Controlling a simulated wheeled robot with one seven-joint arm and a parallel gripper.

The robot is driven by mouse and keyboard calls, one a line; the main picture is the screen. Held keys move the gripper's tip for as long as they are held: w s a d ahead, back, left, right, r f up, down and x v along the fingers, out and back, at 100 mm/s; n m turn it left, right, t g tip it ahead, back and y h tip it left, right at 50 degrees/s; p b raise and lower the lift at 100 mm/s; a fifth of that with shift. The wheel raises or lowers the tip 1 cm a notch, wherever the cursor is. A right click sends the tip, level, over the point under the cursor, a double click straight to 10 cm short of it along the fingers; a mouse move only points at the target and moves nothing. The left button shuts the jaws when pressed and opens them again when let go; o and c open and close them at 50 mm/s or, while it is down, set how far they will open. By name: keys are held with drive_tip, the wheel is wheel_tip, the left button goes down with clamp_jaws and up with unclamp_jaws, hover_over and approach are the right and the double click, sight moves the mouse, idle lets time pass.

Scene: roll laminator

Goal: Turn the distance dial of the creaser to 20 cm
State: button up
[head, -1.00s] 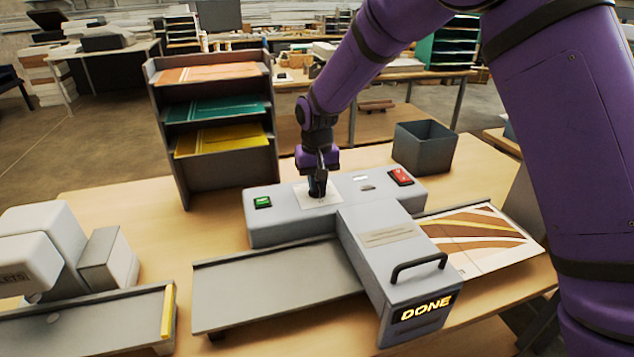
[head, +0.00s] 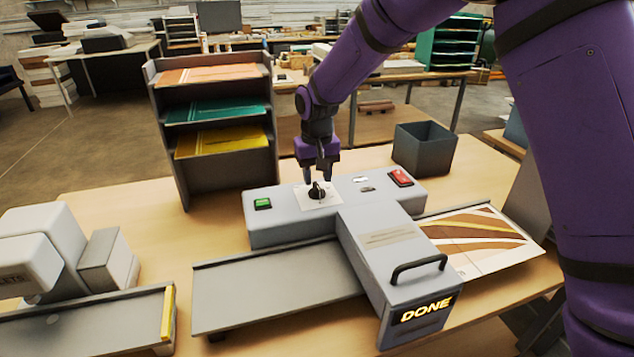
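The grey creaser (head: 283,231) stands on the wooden table, with a lit "DONE" display (head: 426,309) on its front end. Its black distance dial (head: 317,190) sits on a white plate (head: 305,202) on the top. The dial's scale marks are too small to read, so its setting cannot be told. My gripper (head: 318,176) points down just above the dial, with its two fingers apart and the dial's top showing below and between them. It appears clear of the dial.
A green button (head: 263,203) and a red switch (head: 401,177) flank the dial. A shelf with coloured sheets (head: 216,131) stands behind left, and a dark open bin (head: 423,149) behind right. A brown-striped sheet (head: 470,238) lies at the right. A white machine (head: 45,240) is at the left.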

sight(317, 185)
wheel_tip(317, 185, up, 8)
drive_tip(key=shift+r, duration=0.15)
idle(0.4)
drive_tip(key=s+d+r+m+t, duration=0.1)
drive_tip(key=s+d+r, duration=0.55)
drive_tip(key=d, duration=0.25)
drive_tip(key=s+d+r+t, duration=0.1)
drive_tip(key=s+d+r, duration=0.55)
drive_tip(key=d, duration=0.25)
drive_tip(key=s+d+m+t, duration=0.1)
drive_tip(key=s+d, duration=0.4)
drive_tip(key=s, duration=0.5)
drive_tip(key=s+d+m+t, duration=0.1)
drive_tip(key=s+d+t, duration=0.1)
drive_tip(key=s+d, duration=0.4)
drive_tip(key=s, duration=0.5)
drive_tip(key=shift+s+f, duration=0.15)
